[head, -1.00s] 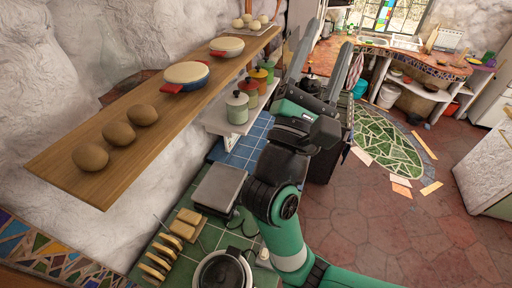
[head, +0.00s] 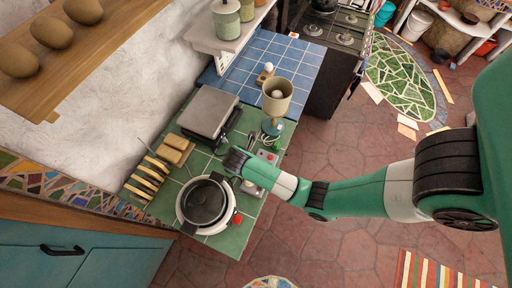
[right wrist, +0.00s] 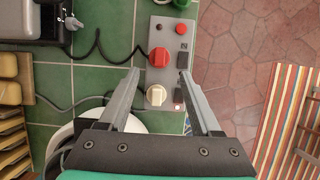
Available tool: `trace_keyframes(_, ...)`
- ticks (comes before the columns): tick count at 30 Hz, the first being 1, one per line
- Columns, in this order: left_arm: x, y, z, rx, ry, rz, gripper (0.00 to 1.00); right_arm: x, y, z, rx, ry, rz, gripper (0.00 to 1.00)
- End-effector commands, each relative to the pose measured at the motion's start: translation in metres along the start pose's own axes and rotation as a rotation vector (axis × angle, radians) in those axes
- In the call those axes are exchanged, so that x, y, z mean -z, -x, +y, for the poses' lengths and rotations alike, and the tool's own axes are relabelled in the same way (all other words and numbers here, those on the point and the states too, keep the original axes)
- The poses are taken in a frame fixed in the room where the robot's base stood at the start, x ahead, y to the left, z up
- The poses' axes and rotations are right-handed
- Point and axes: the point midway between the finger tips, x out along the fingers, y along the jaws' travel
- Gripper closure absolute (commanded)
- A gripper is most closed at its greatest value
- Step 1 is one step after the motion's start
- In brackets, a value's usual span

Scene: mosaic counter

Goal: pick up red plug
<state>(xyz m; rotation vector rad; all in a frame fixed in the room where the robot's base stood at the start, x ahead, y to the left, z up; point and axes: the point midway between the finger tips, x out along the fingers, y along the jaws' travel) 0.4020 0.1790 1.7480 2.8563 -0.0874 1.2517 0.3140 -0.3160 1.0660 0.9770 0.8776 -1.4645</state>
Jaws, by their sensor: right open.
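A grey power strip (right wrist: 168,62) lies on the green tiled counter. The red plug (right wrist: 158,58) stands in it, and a white plug (right wrist: 156,95) is nearer my gripper's base. My right gripper (right wrist: 160,74) is open and empty above the strip, with one fingertip to each side of the red plug in the right wrist view. I cannot tell the height left between the fingertips and the plug. My left gripper is not in view.
A white cooker (head: 186,215) with a dark pot stands close to the strip. A lamp (head: 276,100), a grey appliance (head: 208,110) and bread slices (head: 147,178) are also on the counter. Black cords run over the tiles.

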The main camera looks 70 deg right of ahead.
Motion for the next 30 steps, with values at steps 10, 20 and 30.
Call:
trace_keyframes(10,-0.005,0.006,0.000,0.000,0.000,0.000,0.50,0.000,-0.048,0.000,-0.002,0.000,0.000,0.35)
trace_keyframes(20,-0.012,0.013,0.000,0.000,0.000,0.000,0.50,0.001,-0.089,-0.001,0.001,-0.001,0.000,0.35)
trace_keyframes(30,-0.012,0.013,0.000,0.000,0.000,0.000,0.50,0.001,-0.100,0.000,-0.003,0.000,0.000,0.35)
